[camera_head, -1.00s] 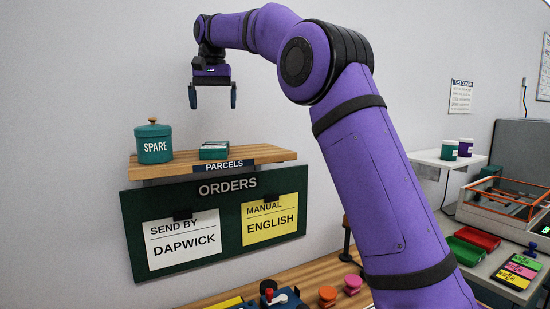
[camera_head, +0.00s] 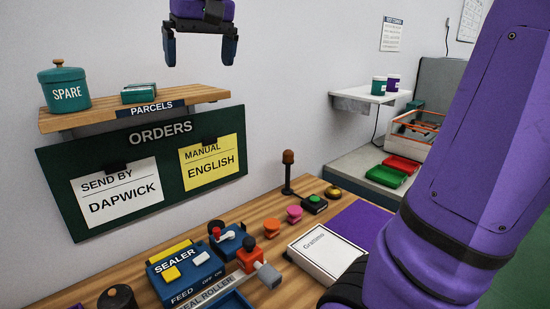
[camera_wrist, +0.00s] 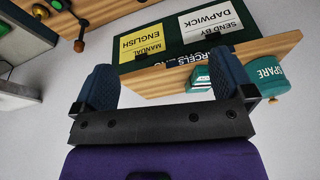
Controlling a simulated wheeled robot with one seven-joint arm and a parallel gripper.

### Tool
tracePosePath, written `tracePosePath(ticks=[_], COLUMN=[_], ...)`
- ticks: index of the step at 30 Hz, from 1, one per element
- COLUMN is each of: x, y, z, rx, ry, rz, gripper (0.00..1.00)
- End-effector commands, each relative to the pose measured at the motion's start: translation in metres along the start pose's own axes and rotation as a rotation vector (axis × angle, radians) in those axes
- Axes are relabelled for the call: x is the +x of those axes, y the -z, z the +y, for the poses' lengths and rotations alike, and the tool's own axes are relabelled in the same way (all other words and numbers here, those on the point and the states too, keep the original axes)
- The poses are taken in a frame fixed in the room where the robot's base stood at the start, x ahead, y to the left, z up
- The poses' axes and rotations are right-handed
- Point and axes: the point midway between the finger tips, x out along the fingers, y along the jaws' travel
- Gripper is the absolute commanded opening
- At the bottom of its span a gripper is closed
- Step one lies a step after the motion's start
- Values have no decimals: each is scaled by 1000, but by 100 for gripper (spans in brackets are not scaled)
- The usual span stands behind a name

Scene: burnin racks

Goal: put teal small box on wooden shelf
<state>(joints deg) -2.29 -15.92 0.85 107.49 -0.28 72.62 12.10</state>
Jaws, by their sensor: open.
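The teal small box (camera_head: 139,93) lies on the wooden shelf (camera_head: 195,97), which carries a "PARCELS" label on its front edge. In the wrist view the box (camera_wrist: 201,77) shows at the shelf edge (camera_wrist: 150,83), partly hidden behind a finger. My gripper (camera_head: 201,57) is open and empty, above and to the right of the box, apart from it and from the shelf. In the wrist view my gripper (camera_wrist: 160,88) has its two fingers spread wide with nothing between them.
A teal "SPARE" jar (camera_head: 65,87) stands at the shelf's left end. The "ORDERS" board (camera_head: 150,165) hangs below. The wooden bench (camera_head: 130,272) holds a blue sealer (camera_head: 185,270), a white "Gratimo" box (camera_head: 327,252) and several knobs. The shelf's right part is clear.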

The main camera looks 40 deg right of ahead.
Motion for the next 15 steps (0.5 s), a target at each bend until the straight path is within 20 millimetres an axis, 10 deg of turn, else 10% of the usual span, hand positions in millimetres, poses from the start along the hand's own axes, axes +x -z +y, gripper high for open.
tracePosePath(ticks=[15], x=[78], y=[-175], z=[46], rx=[-129], ry=[12], rz=[158], gripper=[100])
